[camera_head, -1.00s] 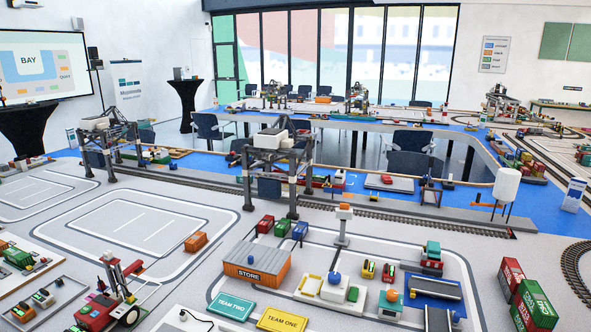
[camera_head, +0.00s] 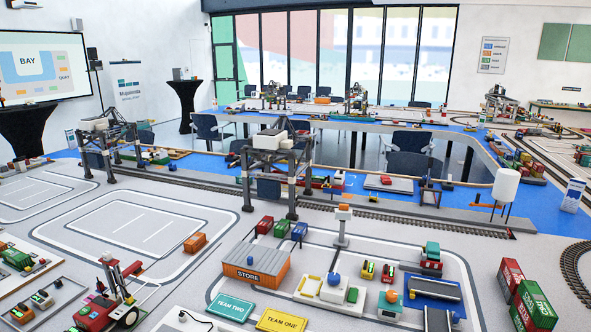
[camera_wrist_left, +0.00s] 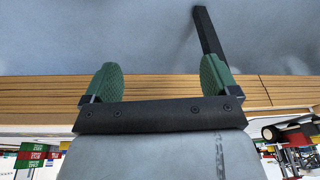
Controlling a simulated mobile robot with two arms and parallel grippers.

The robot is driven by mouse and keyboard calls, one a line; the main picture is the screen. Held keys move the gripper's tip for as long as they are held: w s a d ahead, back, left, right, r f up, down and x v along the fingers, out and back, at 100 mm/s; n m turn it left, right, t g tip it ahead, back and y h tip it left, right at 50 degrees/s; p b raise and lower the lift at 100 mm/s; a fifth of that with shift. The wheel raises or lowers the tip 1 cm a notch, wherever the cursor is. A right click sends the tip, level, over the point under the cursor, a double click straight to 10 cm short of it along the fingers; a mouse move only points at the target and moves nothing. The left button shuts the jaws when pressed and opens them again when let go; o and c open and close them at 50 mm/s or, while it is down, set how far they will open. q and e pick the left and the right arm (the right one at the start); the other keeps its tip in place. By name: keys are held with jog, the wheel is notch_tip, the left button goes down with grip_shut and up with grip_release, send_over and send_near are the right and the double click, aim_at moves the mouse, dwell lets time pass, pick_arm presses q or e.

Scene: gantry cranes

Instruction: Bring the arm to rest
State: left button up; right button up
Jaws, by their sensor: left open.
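My left gripper (camera_wrist_left: 158,82) shows in the left wrist view with its two green fingers spread apart and nothing between them. Beyond the fingers is a plain grey-blue surface and a wooden slatted band (camera_wrist_left: 158,90). A dark bar (camera_wrist_left: 208,38) stands behind the right finger. Neither of my arms shows in the head view, and my right gripper is in no view.
The head view shows a model port table with a gantry crane (camera_head: 278,160), an orange and grey STORE shed (camera_head: 255,268), stacked red and green containers (camera_head: 530,300) at the right, and a red vehicle (camera_head: 108,300) at lower left. The marked bay (camera_head: 140,225) is mostly clear.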

pick_arm(q)
jog(key=s+a+f+g, duration=0.1)
jog(key=s+f, duration=0.4)
jog(key=f, duration=0.7)
jog(key=s+f, duration=0.5)
jog(key=f, duration=0.7)
jog(key=s+a+f+g, duration=0.1)
jog(key=s+a+f, duration=0.1)
jog(key=s+f, duration=0.3)
jog(key=s, duration=0.4)
jog(key=shift+a, duration=0.1)
